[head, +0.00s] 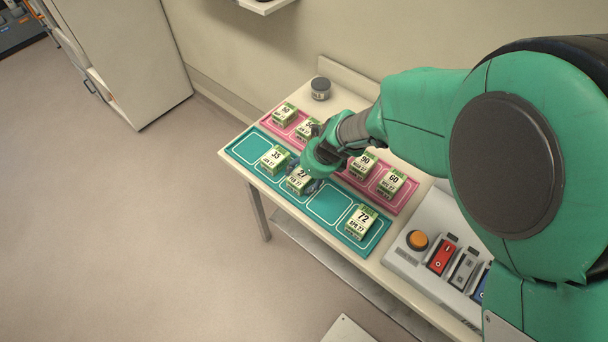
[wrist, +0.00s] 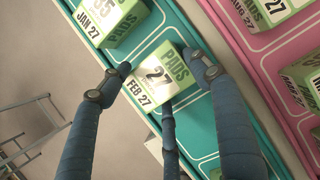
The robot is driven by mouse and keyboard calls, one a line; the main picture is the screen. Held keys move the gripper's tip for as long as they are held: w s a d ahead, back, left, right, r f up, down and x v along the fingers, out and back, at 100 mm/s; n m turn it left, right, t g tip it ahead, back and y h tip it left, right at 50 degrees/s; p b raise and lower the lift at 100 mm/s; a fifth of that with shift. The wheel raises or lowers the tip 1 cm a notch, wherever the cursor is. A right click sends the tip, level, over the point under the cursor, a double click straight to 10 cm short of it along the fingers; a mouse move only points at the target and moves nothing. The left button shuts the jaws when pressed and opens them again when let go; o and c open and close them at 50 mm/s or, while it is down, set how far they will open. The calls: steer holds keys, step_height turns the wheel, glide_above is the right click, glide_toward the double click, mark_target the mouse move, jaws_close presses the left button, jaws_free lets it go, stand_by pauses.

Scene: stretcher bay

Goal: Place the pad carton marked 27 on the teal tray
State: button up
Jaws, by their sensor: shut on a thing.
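The pad carton marked 27 (head: 299,180) is a small green and white box with FEB 27 on its side. It is over the teal tray (head: 245,148), between the cartons marked 35 and 72. My gripper (head: 304,174) is shut on it from above. In the wrist view, the blue fingers stand around the carton (wrist: 158,82), one on each side and one at its near side. Whether its base touches the tray is hidden. The teal tray has white outlined places; the far left one and the one right of my gripper are empty.
Carton 35 (head: 274,158) and carton 72 (head: 361,221) stand on the teal tray. Behind it, a pink tray (head: 408,187) holds several cartons, including 90 (head: 362,165) and 60 (head: 391,182). A dark grey jar (head: 321,89) and a switch panel (head: 408,258) are at the ends.

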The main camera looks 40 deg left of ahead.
steer(key=o, duration=1.3)
steer(key=shift+f, duration=0.1)
steer(key=shift+o, duration=0.2)
steer(key=p+v, duration=0.2)
steer(key=v, duration=1)
steer(key=shift+p, duration=0.35)
